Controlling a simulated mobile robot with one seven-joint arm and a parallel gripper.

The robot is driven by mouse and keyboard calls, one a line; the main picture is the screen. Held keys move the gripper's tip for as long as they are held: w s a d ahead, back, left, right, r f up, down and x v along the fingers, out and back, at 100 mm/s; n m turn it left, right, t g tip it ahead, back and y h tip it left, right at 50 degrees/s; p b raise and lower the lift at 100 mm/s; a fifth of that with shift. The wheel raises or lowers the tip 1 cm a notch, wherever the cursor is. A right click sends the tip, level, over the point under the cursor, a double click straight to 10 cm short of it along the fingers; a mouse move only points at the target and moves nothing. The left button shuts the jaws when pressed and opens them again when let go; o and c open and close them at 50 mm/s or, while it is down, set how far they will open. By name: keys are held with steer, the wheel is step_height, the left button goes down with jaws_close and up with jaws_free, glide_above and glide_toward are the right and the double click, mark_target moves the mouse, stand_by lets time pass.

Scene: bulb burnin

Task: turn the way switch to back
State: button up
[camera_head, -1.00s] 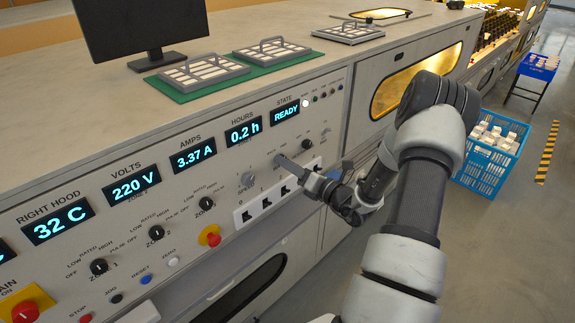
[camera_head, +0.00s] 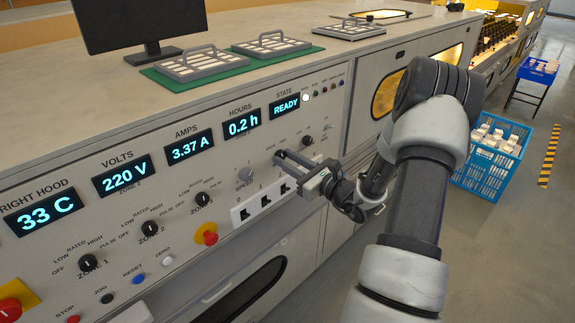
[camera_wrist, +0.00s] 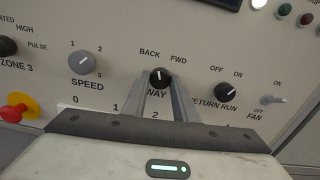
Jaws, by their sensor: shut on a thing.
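The way switch (camera_wrist: 160,77) is a black round knob with a white pointer line, below the labels BACK and FWD in the wrist view. Its line stands nearly upright, between the two labels. My gripper (camera_wrist: 160,88) has one finger on each side of the knob and is shut on it.
The grey speed knob (camera_wrist: 82,62) is left of the switch. The return run knob (camera_wrist: 226,92) and the fan lever (camera_wrist: 273,99) are to its right. A blue crate (camera_head: 492,160) stands on the floor at right.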

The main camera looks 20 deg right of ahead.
steer(key=shift+n+b, duration=0.45)
steer(key=shift+n, duration=0.35)
steer(key=o, duration=1.1)
steer(key=shift+c, duration=0.2)
steer(key=shift+s, duration=0.1)
steer(key=p+v, duration=0.1)
steer(key=v, duration=1.6)
steer(key=shift+r, duration=0.1)
